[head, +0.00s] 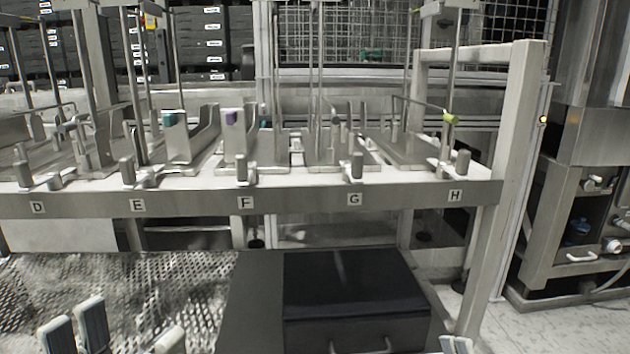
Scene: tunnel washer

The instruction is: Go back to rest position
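In the head view, grey, pale-edged finger pads of my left gripper (75,330) show at the bottom left, over the perforated metal surface. A pale rounded part (170,341) shows to their right at the bottom edge. Only small pale tips of my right gripper (455,345) show at the bottom edge, to the right of the black case. No held object shows at either one.
A metal rack (300,201) labelled D to H spans the view, with posts and trays on it. A black case (352,285) with a handle stands in front of it. A perforated metal surface (160,290) lies at left. A steel machine (590,150) stands at right; pale floor (520,325) shows before it.

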